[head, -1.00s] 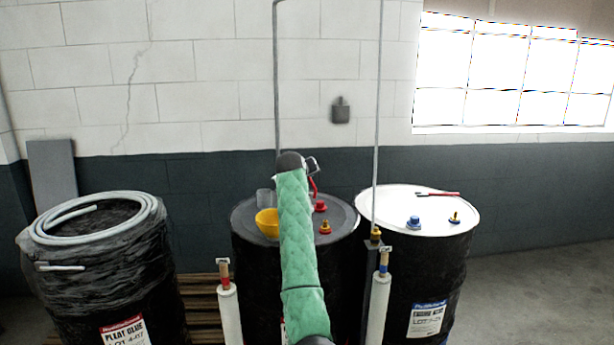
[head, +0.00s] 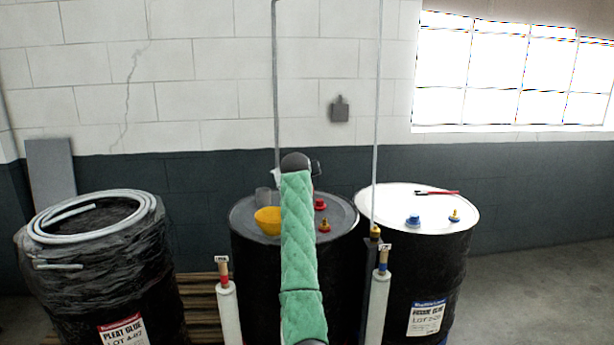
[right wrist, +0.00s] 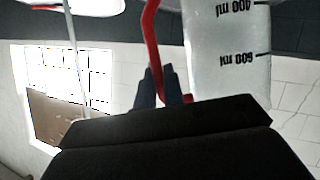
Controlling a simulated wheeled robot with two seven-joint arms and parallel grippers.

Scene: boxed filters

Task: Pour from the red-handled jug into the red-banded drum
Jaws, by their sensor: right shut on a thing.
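My right gripper (right wrist: 161,80) is shut on the red handle (right wrist: 151,35) of a translucent jug (right wrist: 228,60) with black millilitre marks. In the wrist view the picture is upside down and the jug looks close to upright. In the head view my green-sleeved right arm hides most of the jug; a pale edge (head: 277,178) shows left of the wrist. Below stands a black drum (head: 255,270) with a yellow funnel (head: 268,220) on its grey lid. My arm covers its front, so I cannot see a red band there. My left gripper is out of view.
Red plugs (head: 320,204) and a clear vessel (head: 264,196) are on the middle lid. A white-topped drum (head: 440,265) with a blue label stands right, a wrapped drum (head: 100,270) with a red label left. Thin upright poles (head: 377,120) stand near the middle drum.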

